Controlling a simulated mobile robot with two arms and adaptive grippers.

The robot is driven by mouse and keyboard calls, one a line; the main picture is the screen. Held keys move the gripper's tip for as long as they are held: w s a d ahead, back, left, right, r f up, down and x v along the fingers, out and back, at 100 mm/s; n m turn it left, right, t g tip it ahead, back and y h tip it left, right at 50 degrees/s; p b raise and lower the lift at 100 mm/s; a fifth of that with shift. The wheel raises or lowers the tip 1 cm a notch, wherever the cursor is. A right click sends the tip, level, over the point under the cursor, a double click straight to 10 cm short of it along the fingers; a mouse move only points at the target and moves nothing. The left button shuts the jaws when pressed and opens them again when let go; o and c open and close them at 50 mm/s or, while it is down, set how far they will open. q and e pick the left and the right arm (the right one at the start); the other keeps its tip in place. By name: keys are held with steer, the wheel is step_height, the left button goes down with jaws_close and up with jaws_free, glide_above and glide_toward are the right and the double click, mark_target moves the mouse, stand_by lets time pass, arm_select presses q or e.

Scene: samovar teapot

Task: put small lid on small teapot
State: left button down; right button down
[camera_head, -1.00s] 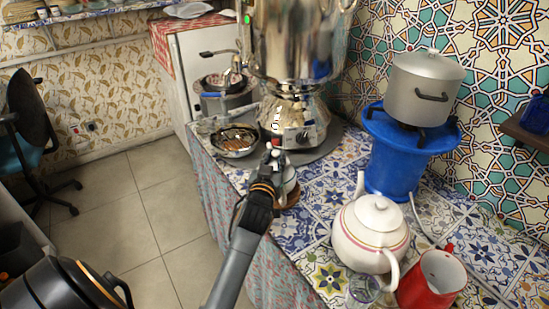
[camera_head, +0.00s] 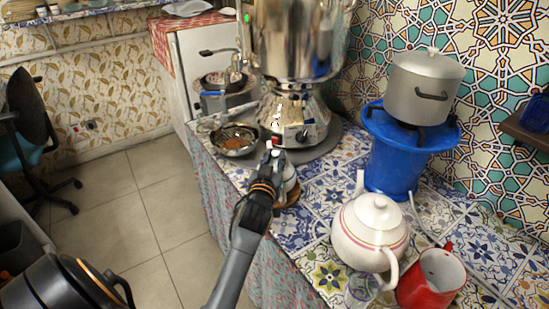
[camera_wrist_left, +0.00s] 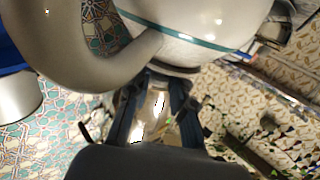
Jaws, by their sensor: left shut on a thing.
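My left gripper (camera_head: 272,154) points away from me toward the samovar base and is shut. A small pale thing shows at its tips, apparently the small lid; most of it is hidden. The small white teapot (camera_head: 290,182) stands beside and below the fingers on a round brown coaster, partly covered by the gripper. In the left wrist view the teapot (camera_wrist_left: 200,35) is large and close, white with a teal stripe, and its rim lies near my fingers (camera_wrist_left: 155,100). I cannot tell whether the lid touches the teapot. My right gripper is not in view.
A metal samovar (camera_head: 292,115) stands just behind the gripper. A bowl (camera_head: 234,139) is to its left. A larger white teapot (camera_head: 371,232), a glass (camera_head: 362,291), a red mug (camera_head: 432,281) and a blue stove (camera_head: 403,165) with a pot (camera_head: 424,88) stand on the right.

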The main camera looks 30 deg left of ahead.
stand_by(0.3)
arm_select(q)
steer(key=c, duration=1.1)
jaws_free()
steer(key=o, duration=0.5)
steer(key=shift+r, duration=0.1)
step_height(320, 180, up, 7)
steer(key=p, duration=0.7)
